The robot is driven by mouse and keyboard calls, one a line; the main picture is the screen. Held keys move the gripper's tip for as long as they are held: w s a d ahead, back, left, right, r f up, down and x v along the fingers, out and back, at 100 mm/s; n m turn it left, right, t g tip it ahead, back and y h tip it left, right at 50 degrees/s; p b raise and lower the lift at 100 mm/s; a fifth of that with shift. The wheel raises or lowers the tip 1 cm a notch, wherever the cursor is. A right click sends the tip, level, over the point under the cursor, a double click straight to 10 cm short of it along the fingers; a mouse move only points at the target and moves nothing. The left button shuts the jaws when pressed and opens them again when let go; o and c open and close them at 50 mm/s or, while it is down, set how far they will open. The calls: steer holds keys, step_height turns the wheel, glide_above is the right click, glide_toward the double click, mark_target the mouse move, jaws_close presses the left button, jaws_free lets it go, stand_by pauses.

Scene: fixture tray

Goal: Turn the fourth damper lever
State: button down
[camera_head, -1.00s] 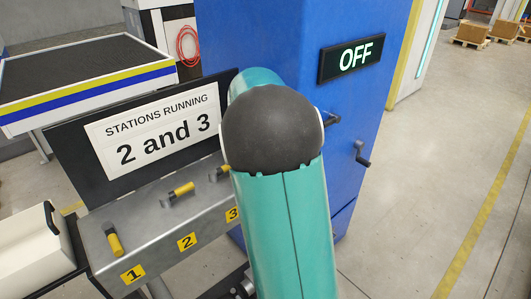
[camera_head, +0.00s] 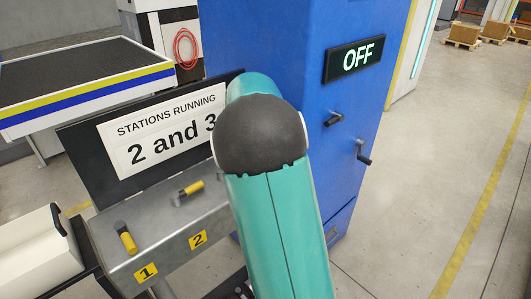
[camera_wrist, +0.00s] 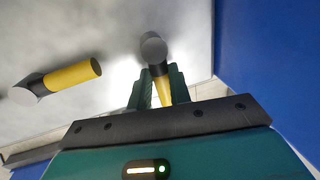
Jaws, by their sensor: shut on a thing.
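In the wrist view my gripper (camera_wrist: 158,88) is shut on a damper lever (camera_wrist: 164,94) with a yellow handle and a dark round pivot. It is the one by the panel's edge, beside the blue cabinet; its number plate is not visible. Another yellow lever (camera_wrist: 72,76) lies to the left, apart from my fingers. In the head view, lever 1 (camera_head: 128,242) and lever 2 (camera_head: 189,191) show on the grey metal panel (camera_head: 165,235). My arm covers the rest of the panel, and my gripper is hidden there.
A sign (camera_head: 160,132) behind the panel reads "STATIONS RUNNING 2 and 3". A blue cabinet (camera_head: 290,50) with an "OFF" display (camera_head: 356,60) and two small cranks stands to the right. A white bin (camera_head: 38,250) is at left.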

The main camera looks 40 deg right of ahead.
steer(key=shift+r, duration=0.1)
steer(key=c, duration=1.3)
jaws_free()
step_height(320, 180, up, 13)
steer(key=a, duration=0.2)
steer(key=shift+a+r, duration=0.2)
steer(key=shift+a, duration=0.15)
steer(key=shift+s, duration=0.1)
